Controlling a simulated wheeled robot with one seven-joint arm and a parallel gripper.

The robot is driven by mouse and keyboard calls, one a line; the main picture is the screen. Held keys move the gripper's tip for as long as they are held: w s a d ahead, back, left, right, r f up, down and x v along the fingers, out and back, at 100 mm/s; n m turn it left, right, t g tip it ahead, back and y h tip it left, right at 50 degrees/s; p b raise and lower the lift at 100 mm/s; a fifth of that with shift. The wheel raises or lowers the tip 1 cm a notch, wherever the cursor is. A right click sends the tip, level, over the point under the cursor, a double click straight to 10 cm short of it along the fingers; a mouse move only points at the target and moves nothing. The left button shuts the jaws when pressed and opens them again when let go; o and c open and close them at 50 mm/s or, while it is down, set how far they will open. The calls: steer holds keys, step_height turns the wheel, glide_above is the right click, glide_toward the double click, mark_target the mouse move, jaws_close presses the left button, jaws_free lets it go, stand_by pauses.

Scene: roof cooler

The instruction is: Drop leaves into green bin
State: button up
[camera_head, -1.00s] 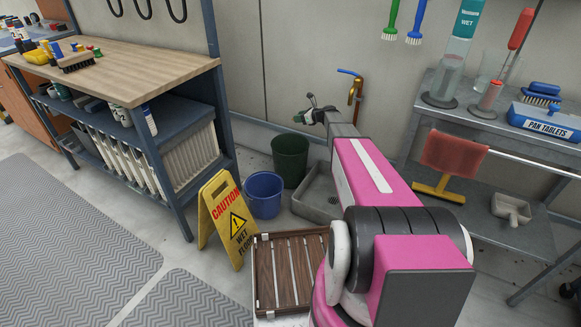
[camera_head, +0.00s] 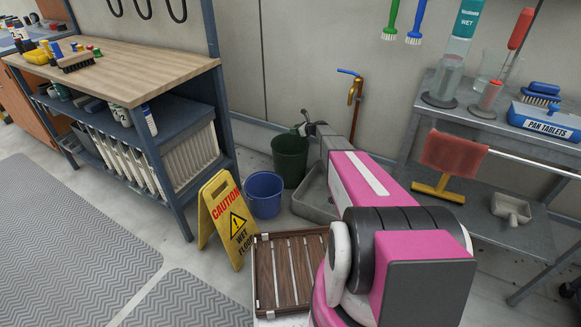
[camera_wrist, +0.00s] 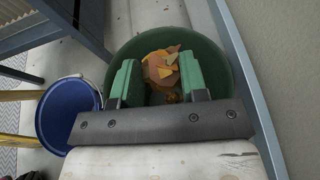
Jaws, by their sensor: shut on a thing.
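The green bin (camera_head: 289,163) stands on the floor by the wall, and its dark inside fills the middle of the wrist view (camera_wrist: 217,75). My gripper (camera_head: 302,130) is just over the bin's rim in the head view. In the wrist view its two green fingers (camera_wrist: 160,82) point into the bin's opening. They are shut on a clump of orange-brown leaves (camera_wrist: 160,68), which shows between and beyond the fingertips. The leaves are too small to make out in the head view. The bin's floor is mostly hidden behind them.
A blue bucket (camera_head: 264,194) stands just left of the bin, with a yellow wet-floor sign (camera_head: 228,220) in front. A grey floor basin (camera_head: 315,205) and a brass tap (camera_head: 351,90) are to the right. A blue-framed workbench (camera_head: 130,70) stands at left.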

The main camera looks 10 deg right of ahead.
steer(key=shift+f, duration=1.3)
steer(key=o, duration=1)
steer(key=shift+s, duration=0.1)
steer(key=v, duration=1)
steer(key=shift+s+d+r, duration=0.1)
steer(key=shift+s+d, duration=0.05)
steer(key=shift+d, duration=0.1)
